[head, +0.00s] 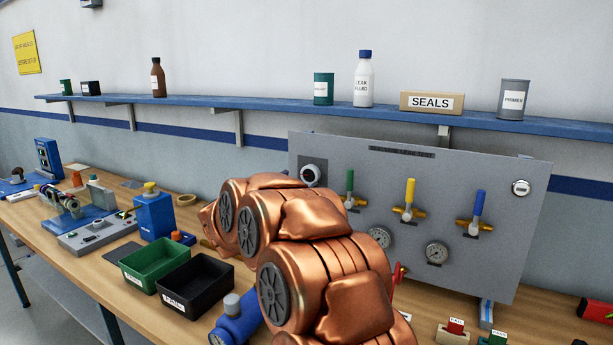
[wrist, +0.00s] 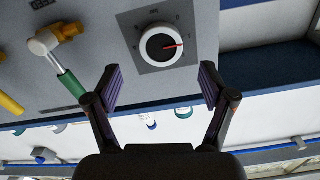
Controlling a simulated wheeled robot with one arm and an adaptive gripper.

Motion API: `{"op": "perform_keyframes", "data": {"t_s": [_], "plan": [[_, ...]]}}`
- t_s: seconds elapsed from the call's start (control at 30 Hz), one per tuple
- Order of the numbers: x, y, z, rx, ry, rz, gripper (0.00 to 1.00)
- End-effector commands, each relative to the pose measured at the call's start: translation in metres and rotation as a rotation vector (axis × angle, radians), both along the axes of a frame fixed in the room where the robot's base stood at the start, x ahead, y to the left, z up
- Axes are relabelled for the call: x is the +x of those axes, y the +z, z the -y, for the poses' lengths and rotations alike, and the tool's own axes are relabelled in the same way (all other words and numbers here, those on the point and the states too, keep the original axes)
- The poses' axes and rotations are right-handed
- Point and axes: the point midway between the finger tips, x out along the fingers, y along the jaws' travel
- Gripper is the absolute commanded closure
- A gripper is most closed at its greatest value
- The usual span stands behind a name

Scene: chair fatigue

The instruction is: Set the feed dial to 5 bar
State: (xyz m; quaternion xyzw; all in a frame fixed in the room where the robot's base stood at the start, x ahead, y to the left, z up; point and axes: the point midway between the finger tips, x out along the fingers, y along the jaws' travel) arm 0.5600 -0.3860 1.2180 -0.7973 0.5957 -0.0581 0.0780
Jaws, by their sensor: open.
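In the head view the dial (head: 309,174) sits at the upper left of the grey panel (head: 400,160). My gripper (wrist: 160,82) is open and empty, its two fingers spread below the dial in the wrist view and apart from it. In the head view my arm hides the gripper.
Green, yellow and blue valve handles (head: 410,192) stick out right of the dial, with gauges (head: 437,252) below. A shelf (head: 280,110) with bottles and tins runs above. Green and black bins (head: 195,287) stand on the bench, left of my arm.

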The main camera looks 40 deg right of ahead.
Motion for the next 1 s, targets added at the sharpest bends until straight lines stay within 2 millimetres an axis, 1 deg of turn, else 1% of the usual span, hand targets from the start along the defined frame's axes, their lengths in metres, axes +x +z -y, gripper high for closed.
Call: {"op": "perform_keyframes", "data": {"t_s": [0.03, 0.1, 0.3, 0.5, 0.77, 1.0], "plan": [[0.002, 0.001, 0.008, 0.0, -0.003, -0.002, 0.18], [0.005, 0.001, 0.018, 0.0, 0.0, -0.002, 0.18], [0.012, 0.002, 0.04, -0.002, 0.0, 0.002, 0.18], [0.016, 0.0, 0.048, 0.0, 0.004, 0.0, 0.18], [0.016, 0.0, 0.048, 0.0, 0.005, 0.001, 0.18], [0.016, 0.0, 0.048, 0.0, 0.005, 0.001, 0.43]]}}
